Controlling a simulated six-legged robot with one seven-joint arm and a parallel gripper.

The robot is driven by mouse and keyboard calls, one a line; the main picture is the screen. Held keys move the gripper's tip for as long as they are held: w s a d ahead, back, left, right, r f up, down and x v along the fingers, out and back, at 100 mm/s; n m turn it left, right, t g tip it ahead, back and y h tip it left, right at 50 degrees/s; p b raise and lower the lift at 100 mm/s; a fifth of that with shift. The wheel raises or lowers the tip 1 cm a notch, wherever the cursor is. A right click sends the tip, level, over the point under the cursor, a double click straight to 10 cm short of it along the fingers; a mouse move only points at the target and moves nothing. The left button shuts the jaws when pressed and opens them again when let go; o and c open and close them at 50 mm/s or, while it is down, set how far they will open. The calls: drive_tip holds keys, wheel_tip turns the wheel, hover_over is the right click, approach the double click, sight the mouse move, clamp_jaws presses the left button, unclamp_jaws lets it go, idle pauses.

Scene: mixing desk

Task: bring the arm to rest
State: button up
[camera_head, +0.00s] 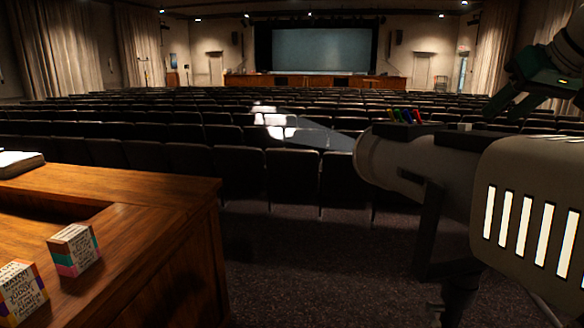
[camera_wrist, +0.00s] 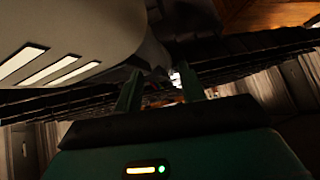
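My gripper (camera_head: 503,108) is at the upper right of the head view, raised above the pale casing of my own body. In the wrist view my gripper (camera_wrist: 160,88) shows two dark green fingers standing apart, with no object clearly held between them. A small bright patch shows beyond the fingers, too blurred to name. Part of my arm runs off the right edge of the head view.
Several coloured sticks (camera_head: 405,116) show behind my body. Rows of dark seats (camera_head: 240,170) fill the hall. Carpet (camera_head: 300,265) lies clear beside the desk.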

drive_tip(key=s+a+f+m+g, duration=0.15)
drive_tip(key=s+a+f, duration=0.25)
drive_tip(key=a+f, duration=1.2)
drive_tip(key=s+a+f, duration=0.3)
drive_tip(key=s+f, duration=0.1)
drive_tip(key=f, duration=0.3)
drive_tip(key=s+a+f+n+g, duration=0.1)
drive_tip(key=s+a+f, duration=0.2)
drive_tip(key=f, duration=0.4)
drive_tip(key=s+a+f+h, duration=0.1)
drive_tip(key=s+a+f, duration=0.2)
drive_tip(key=f, duration=0.4)
drive_tip(key=shift+s+n, duration=0.35)
drive_tip(key=shift+s, duration=0.45)
drive_tip(key=shift+f+g, duration=0.1)
drive_tip(key=shift+g, duration=0.15)
